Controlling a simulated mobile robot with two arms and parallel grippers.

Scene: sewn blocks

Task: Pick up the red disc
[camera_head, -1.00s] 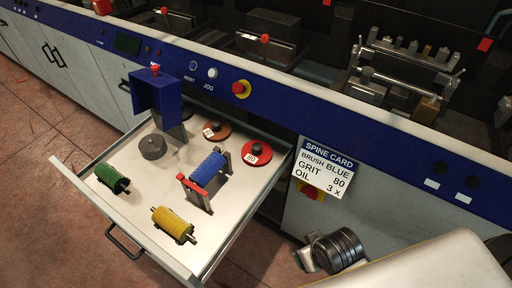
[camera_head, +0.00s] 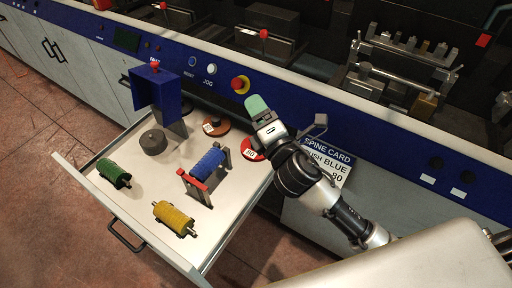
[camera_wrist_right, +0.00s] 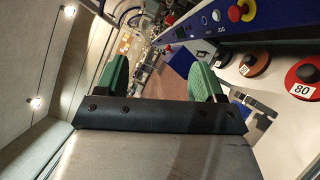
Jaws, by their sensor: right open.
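The red disc (camera_head: 250,149) lies in the open drawer near its back right corner, with a dark knob and a white label. My right gripper now covers much of it in the head view. In the right wrist view the red disc (camera_wrist_right: 302,77) shows at the right edge, labelled 80. My right gripper (camera_head: 258,106) is above the disc, with green fingertips pointing up and away. In the right wrist view its two green fingers (camera_wrist_right: 160,78) stand wide apart with nothing between them. My left gripper is not in view.
The spine card (camera_head: 327,160) is partly behind my arm.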

